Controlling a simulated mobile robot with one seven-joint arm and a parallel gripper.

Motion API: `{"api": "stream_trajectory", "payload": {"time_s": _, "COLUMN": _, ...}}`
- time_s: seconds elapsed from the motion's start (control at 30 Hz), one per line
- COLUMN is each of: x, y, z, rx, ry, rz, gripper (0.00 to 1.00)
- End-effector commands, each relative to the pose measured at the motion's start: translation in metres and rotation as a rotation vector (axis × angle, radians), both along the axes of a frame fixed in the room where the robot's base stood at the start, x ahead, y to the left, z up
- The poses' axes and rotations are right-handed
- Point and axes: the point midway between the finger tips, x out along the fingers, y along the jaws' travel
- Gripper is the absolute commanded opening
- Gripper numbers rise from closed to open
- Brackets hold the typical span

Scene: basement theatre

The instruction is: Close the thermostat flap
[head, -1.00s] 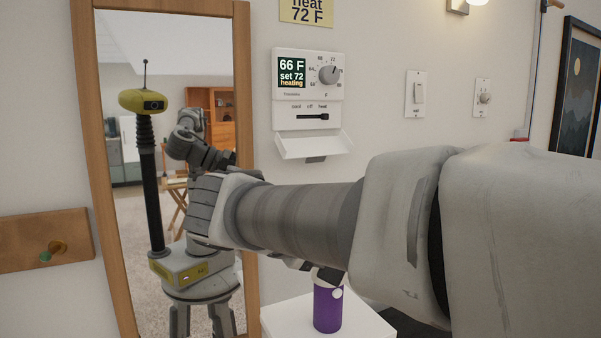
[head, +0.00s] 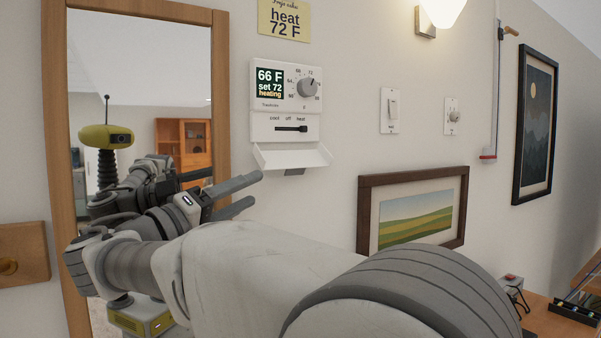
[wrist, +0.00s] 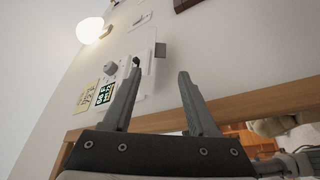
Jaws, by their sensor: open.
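The white thermostat (head: 286,100) is on the wall right of the mirror in the head view. Its display reads 66 F, set 72, heating. Its flap (head: 292,156) hangs open at the bottom, tilted out from the wall, with a small grey tab below it. My gripper (head: 254,191) is open and empty, just below and left of the flap, and looks apart from it. In the wrist view, the thermostat (wrist: 112,98) lies beyond my left finger, and a grey tab (wrist: 160,50) shows above the space between the fingertips of my gripper (wrist: 160,70).
A wood-framed mirror (head: 221,100) stands close left of my gripper. A yellow note (head: 284,18) is above the thermostat. A light switch (head: 390,110), a dial plate (head: 452,116) and a framed landscape (head: 412,212) are on the wall to the right.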

Motion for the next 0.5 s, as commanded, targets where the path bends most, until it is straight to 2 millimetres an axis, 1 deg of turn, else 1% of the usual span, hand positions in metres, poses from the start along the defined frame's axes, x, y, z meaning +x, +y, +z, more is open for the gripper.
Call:
{"api": "stream_trajectory", "payload": {"time_s": 0.03, "x": 0.009, "y": -0.009, "z": 0.003, "rx": 0.001, "ry": -0.001, "rz": -0.006, "gripper": 0.59}}
{"api": "stream_trajectory", "payload": {"time_s": 0.3, "x": 0.055, "y": -0.044, "z": 0.016, "rx": 0.0, "ry": 0.0, "rz": -0.005, "gripper": 0.59}}
{"api": "stream_trajectory", "payload": {"time_s": 0.5, "x": 0.083, "y": -0.064, "z": 0.023, "rx": 0.001, "ry": 0.002, "rz": -0.003, "gripper": 0.59}}
